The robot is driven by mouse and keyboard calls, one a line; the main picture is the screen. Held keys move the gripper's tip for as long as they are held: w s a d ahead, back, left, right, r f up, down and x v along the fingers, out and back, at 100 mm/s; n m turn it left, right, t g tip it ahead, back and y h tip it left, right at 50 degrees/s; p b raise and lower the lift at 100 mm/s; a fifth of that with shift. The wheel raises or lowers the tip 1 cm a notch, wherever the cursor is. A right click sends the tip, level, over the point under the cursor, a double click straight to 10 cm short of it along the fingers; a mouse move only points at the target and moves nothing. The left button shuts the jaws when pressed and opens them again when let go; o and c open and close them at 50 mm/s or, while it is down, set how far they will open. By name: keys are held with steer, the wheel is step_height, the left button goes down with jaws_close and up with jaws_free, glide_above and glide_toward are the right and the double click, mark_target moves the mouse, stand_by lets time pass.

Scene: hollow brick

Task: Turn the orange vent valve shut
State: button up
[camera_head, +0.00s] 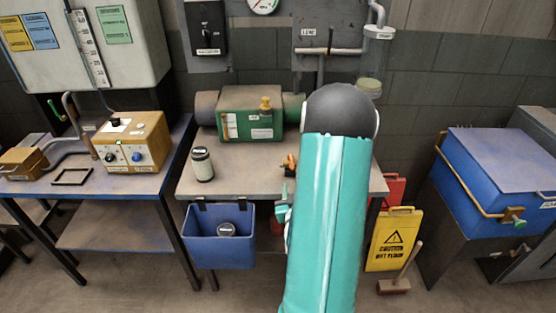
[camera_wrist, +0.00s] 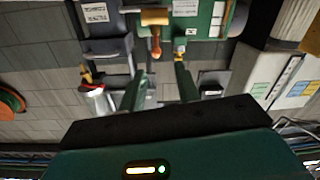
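An orange handle with a stem (camera_wrist: 155,45) shows in the wrist view, above and between my fingers; I take it to be the vent valve. A small orange part (camera_head: 290,162) shows in the head view at the table, beside my arm, which hides most of what is there. My gripper (camera_wrist: 161,88) is open, with two green fingers apart and nothing between them. The handle appears beyond the fingertips, not touching them. Whether the valve is open or shut I cannot tell. In the head view my arm largely hides the gripper.
A labelled canister (camera_head: 202,164) stands at the table's left. A blue bin (camera_head: 220,240) hangs at its front. A yellow floor sign (camera_head: 393,240) stands at right.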

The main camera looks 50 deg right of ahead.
mark_target(292, 160)
steer(key=shift+h, duration=0.3)
steer(key=x, duration=1.3)
steer(key=shift+d+f, duration=0.1)
steer(key=shift+d, duration=0.3)
jaws_close()
